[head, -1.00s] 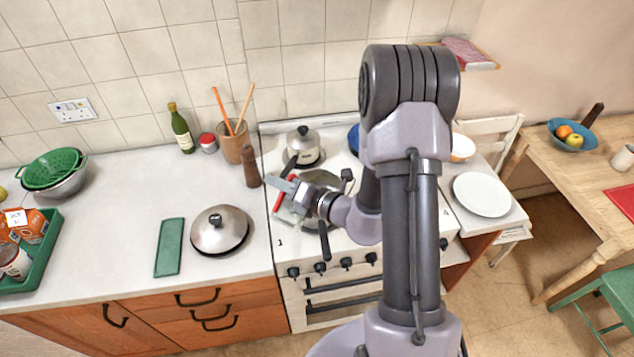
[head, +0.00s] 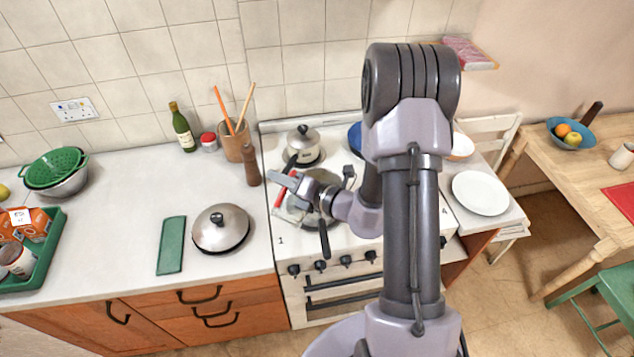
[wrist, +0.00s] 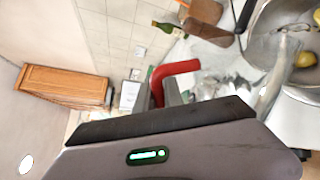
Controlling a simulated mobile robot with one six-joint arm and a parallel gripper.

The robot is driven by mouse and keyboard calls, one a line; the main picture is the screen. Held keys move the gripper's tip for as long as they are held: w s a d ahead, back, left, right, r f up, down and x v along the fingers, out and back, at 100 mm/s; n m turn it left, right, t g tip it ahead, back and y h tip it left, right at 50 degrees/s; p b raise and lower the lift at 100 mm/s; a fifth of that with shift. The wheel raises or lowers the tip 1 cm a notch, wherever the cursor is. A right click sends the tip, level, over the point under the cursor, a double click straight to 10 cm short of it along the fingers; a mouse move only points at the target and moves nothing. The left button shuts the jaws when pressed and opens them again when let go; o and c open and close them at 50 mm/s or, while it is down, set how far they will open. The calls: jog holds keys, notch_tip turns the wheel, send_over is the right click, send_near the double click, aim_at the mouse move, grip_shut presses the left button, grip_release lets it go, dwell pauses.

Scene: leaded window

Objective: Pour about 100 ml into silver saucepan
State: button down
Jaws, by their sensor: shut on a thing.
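My gripper (head: 298,184) is shut on the red handle (wrist: 175,72) of a clear jug (wrist: 215,78), held tilted over the front left of the cooker. The red handle also shows in the head view (head: 279,194). A silver pan (head: 296,212) with a black handle pointing to the front sits below my gripper, partly hidden by it. In the wrist view the pan (wrist: 262,42) is at the right, with a yellow round thing inside. A pale glassy streak crosses it; I cannot tell whether it is pouring liquid. The jug's level is unclear.
A lidded silver pot (head: 304,150) stands on the back left hob. A wooden pepper mill (head: 251,165) and a utensil pot (head: 237,140) stand left of the cooker. A domed lid (head: 220,230) lies on the worktop near a green mat (head: 171,245). My arm hides the cooker's right part.

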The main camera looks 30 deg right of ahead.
aim_at(277, 202)
jog(key=shift+w+d+r+p, duration=0.1)
jog(key=shift+d+r+p, duration=0.1)
jog(key=shift+p, duration=0.15)
jog(key=shift+n, duration=0.9)
jog(key=f+b, duration=0.1)
jog(key=b, duration=0.1)
jog(key=s+a+f+b, duration=0.1)
jog(key=f+b, duration=0.1)
jog(key=b, duration=0.1)
jog(key=a+f+b, duration=0.1)
jog(key=b, duration=0.1)
jog(key=shift+s+f+b, duration=0.2)
jog(key=shift+f+b, duration=0.15)
jog(key=shift+s+a+r+n+t+h+b, duration=0.15)
jog(key=shift+s+a+r+n+t, duration=0.05)
jog(key=shift+a+r+n, duration=0.2)
jog(key=shift+s+a+r+n+t+h+b, duration=0.2)
jog(key=shift+a+r+n, duration=0.1)
jog(key=shift+r+n, duration=0.1)
jog(key=shift+a+f+b, duration=0.1)
jog(key=shift+f+b, duration=0.05)
jog(key=shift+b, duration=0.3)
jog(key=shift+s+n+b, duration=0.1)
jog(key=shift+n+b, duration=0.2)
jog(key=shift+s+a, duration=0.1)
jog(key=shift+a, duration=0.1)
jog(key=shift+r, duration=0.2)
jog(key=shift+f, duration=0.1)
